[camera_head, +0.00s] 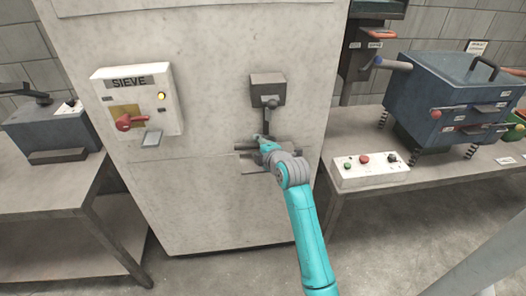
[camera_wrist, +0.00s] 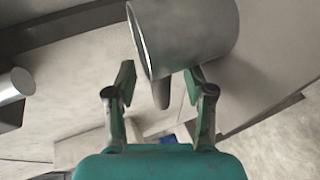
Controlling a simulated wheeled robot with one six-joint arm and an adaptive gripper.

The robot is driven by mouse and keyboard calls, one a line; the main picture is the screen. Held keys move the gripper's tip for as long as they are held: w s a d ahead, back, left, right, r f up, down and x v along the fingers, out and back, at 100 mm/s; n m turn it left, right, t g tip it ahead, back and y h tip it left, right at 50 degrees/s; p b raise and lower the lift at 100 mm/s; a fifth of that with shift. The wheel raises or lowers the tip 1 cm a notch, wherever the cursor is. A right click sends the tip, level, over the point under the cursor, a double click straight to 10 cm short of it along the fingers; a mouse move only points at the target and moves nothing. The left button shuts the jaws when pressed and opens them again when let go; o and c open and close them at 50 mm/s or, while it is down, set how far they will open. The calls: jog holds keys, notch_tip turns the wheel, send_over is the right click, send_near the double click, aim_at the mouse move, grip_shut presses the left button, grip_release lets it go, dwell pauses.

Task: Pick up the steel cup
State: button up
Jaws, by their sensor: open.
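The steel cup (camera_wrist: 190,38) is a grey metal cylinder at the top of the wrist view, lying across the picture with its pale rim toward the left. A short grey piece sticks down below it between my fingers; I cannot tell whether it belongs to the cup. My gripper (camera_wrist: 160,82) is open, with one finger on each side below the cup. The right fingertip looks close to the cup's wall; I cannot tell whether they touch. In the head view my gripper (camera_head: 263,140) is small at the cabinet front, and I cannot make out the cup there.
A tall pale cabinet (camera_head: 215,215) stands before me, with a SIEVE switch box (camera_head: 140,105) and a dark grey block (camera_head: 267,88) on its front. A bench with a control box (camera_head: 370,170) and a blue machine (camera_head: 445,100) is at right. Another bench (camera_head: 55,190) is at left.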

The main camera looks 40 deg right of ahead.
jog(key=shift+x, duration=0.8)
jog(key=shift+c, duration=0.2)
grip_shut()
jog(key=shift+s+a+r, duration=0.1)
jog(key=shift+r, duration=0.1)
